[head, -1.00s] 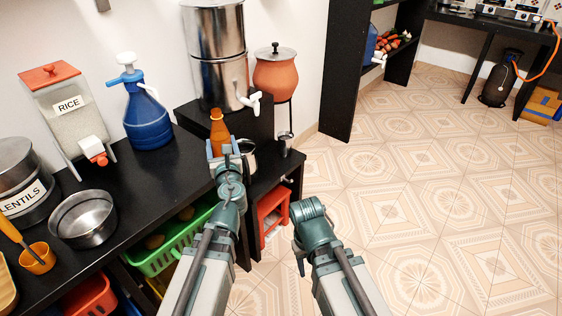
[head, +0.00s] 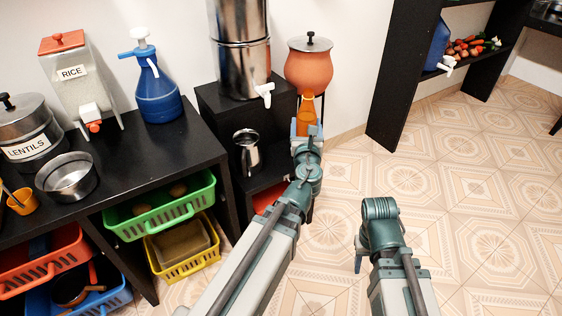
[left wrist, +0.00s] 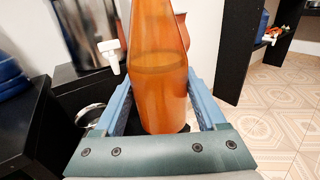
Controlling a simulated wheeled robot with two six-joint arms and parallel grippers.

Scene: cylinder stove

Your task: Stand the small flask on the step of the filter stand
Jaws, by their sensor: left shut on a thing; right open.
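The small flask (head: 306,114) is an amber bottle. My left gripper (head: 306,130) is shut on it and holds it upright, to the right of the filter stand (head: 232,100). In the left wrist view the flask (left wrist: 160,75) stands between the two blue fingers; its top is cut off. The stand is black and carries a tall steel filter (head: 240,50) with a white tap. Its lower black step (head: 268,176) bears a steel jug (head: 246,150) and is partly hidden by my left arm. My right gripper (head: 359,258) hangs over the floor, empty, its fingers mostly hidden.
The black counter (head: 120,150) at left holds a rice dispenser (head: 78,85), a blue jug (head: 158,95) and a lentils pot (head: 28,125). The tiled floor at right is free.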

